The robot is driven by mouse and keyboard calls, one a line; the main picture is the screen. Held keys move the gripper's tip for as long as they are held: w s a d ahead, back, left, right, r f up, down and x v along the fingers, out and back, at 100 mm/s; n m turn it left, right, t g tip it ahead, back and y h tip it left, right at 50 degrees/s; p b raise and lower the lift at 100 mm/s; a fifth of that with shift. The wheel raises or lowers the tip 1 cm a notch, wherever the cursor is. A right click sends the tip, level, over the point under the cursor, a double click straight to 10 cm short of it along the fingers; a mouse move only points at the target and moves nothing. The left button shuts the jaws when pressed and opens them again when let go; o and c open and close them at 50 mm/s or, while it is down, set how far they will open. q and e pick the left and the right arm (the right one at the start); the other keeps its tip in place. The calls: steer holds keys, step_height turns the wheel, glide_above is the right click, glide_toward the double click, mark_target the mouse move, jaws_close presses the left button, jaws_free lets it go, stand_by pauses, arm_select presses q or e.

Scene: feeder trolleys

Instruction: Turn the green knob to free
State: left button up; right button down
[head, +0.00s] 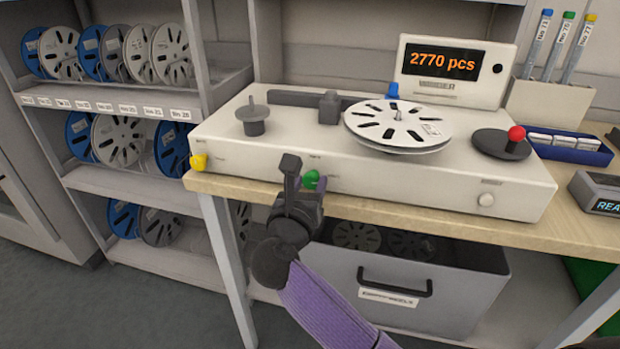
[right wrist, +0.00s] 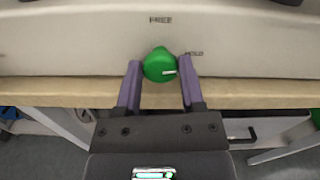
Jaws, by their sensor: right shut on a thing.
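The green knob (head: 311,180) sits on the front face of the white counting machine (head: 400,185), left of centre. My right gripper (head: 307,183) is at it, partly covering it in the head view. In the right wrist view, the green knob (right wrist: 158,64) is between the two purple fingers of my right gripper (right wrist: 160,70), which is shut on it. The knob's white mark points to the right, on the side of the label HOLD (right wrist: 194,53). The label FREE (right wrist: 160,20) is straight above the knob. My left gripper is not in view.
A yellow knob (head: 199,162) is at the machine's left end. A reel (head: 398,123) lies on top, beside a red-topped lever (head: 516,135). The display (head: 455,70) reads 2770 pcs. A grey drawer bin (head: 440,305) is below the wooden bench edge (head: 430,220). Reel shelves stand left.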

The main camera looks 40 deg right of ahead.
steer(key=n+p, duration=0.5)
steer(key=shift+r+p, duration=0.2)
steer(key=shift+p, duration=0.1)
steer(key=n+p, duration=0.2)
steer(key=n, duration=0.2)
steer(key=shift+w+a+f+p, duration=0.1)
steer(key=shift+p, duration=0.3)
steer(key=n+p, duration=0.2)
steer(key=n, duration=0.1)
steer(key=shift+f, duration=0.1)
steer(key=n+p, duration=0.1)
steer(key=n, duration=0.2)
steer(key=shift+f+n+p, duration=0.1)
steer(key=shift+n+p, duration=0.2)
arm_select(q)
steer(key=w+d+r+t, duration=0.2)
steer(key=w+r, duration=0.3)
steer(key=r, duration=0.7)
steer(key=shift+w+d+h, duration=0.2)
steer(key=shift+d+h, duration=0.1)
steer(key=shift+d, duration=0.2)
arm_select(e)
steer(key=shift+n, duration=0.3)
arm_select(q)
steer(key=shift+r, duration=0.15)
arm_select(e)
steer(key=shift+f, duration=0.1)
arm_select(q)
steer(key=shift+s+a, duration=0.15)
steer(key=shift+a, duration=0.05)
